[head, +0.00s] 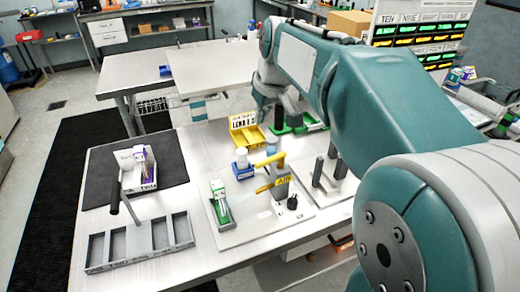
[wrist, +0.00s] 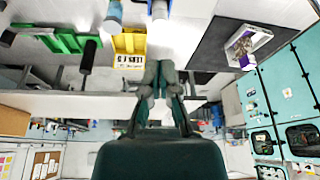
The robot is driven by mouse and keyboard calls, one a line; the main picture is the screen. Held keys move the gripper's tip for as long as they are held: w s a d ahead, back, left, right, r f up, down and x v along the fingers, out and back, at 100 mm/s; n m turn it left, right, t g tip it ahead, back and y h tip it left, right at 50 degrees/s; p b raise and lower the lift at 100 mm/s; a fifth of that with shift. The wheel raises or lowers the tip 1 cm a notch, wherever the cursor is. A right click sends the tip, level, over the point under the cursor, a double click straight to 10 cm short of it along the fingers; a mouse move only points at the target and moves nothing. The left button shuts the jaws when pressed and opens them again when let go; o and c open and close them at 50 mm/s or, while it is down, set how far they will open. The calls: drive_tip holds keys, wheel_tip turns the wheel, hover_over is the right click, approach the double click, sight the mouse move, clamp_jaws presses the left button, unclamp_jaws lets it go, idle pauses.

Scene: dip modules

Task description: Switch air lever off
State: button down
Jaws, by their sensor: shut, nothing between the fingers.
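The air lever (head: 269,160) is a yellow handle on a grey post, standing on a light plate near the front of the table. The handle lies roughly sideways, tilted a little. My gripper (wrist: 158,66) is shut and empty in the wrist view. In the head view my wrist hangs above the back of the table, behind and apart from the lever; the fingertips are hard to make out there. I cannot pick out the lever in the wrist view.
A yellow bin (head: 245,133) and green bins (head: 312,122) stand behind the lever. A grey divided tray (head: 138,244) is front left.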

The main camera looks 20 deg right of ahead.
sight(271, 160)
wheel_tip(271, 160, down, 10)
drive_tip(key=shift+s, duration=0.3)
idle(0.7)
